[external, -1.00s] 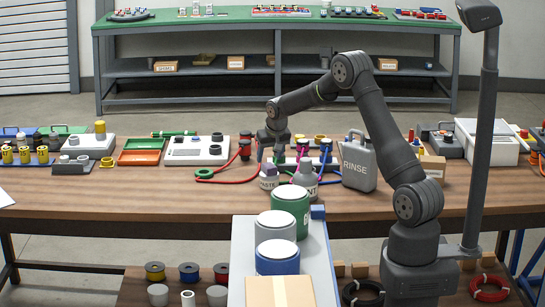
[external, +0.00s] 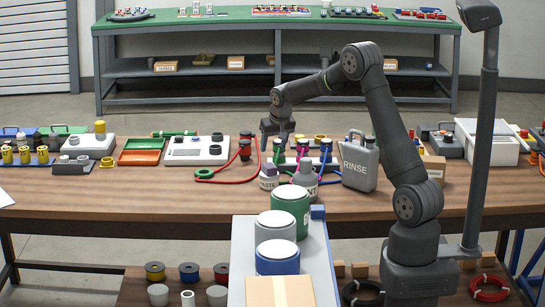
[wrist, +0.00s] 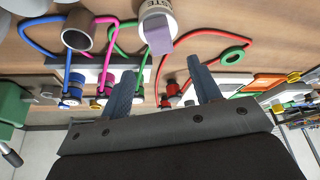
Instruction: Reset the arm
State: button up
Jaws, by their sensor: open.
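My gripper (external: 277,138) hangs in the air above the middle of the wooden table, over the tubing and bottles. In the wrist view its two blue-grey fingers (wrist: 163,92) stand apart with nothing held between them.
A grey RINSE jug (external: 359,165) stands right of the bottles. A red hose with a green ring (external: 204,173) lies to the left. Coloured tubes run to a pump strip (wrist: 98,75). A white device (external: 196,150) and an orange tray (external: 139,157) sit further left.

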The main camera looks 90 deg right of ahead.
aim_at(269, 165)
jog(key=x, duration=0.9)
notch_tip(269, 165, up, 4)
jog(key=shift+r, duration=0.1)
jog(key=s+d+r, duration=0.1)
jog(key=s+r, duration=0.6)
jog(key=s, duration=0.4)
jog(key=w+a+f+m+g, duration=0.1)
jog(key=w+a+f+m, duration=0.2)
jog(key=w+a, duration=0.5)
jog(key=w+a+f+m+g, duration=0.1)
jog(key=w+a+f+m, duration=0.1)
jog(key=w+a+f, duration=0.4)
jog(key=f, duration=0.2)
jog(key=w+a+f, duration=0.1)
jog(key=shift+w+f, duration=0.15)
jog(key=shift+f, duration=0.05)
jog(key=shift+f+h, duration=0.3)
jog(key=shift+f, duration=0.2)
